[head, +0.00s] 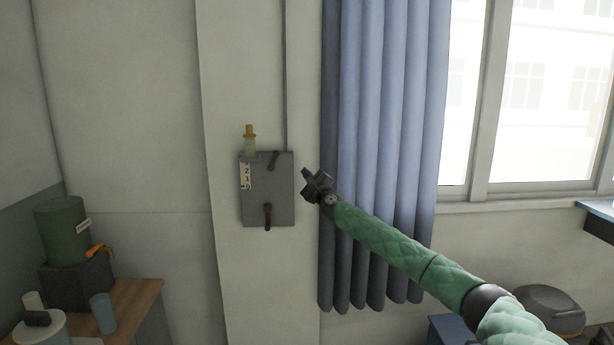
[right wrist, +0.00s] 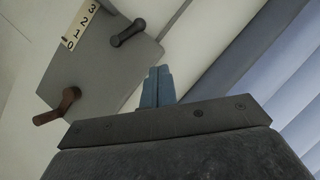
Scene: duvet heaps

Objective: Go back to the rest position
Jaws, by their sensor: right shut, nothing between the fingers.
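My right gripper (head: 307,174) is in front of the wall, just right of a grey wall box, and its green arm reaches in from the lower right. In the right wrist view its two blue fingers (right wrist: 157,87) are together with nothing between them. The grey box (head: 268,190) has a dark lever at its top, a brown lever (head: 267,214) at its bottom and a number strip (head: 247,176). The right wrist view shows the box (right wrist: 95,75) tilted, with the fingers apart from both levers. My left gripper is not in view.
A blue curtain (head: 385,140) hangs right behind my right arm, beside a bright window (head: 545,90). A wooden counter (head: 135,300) at the lower left holds a green container (head: 62,230) and cups.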

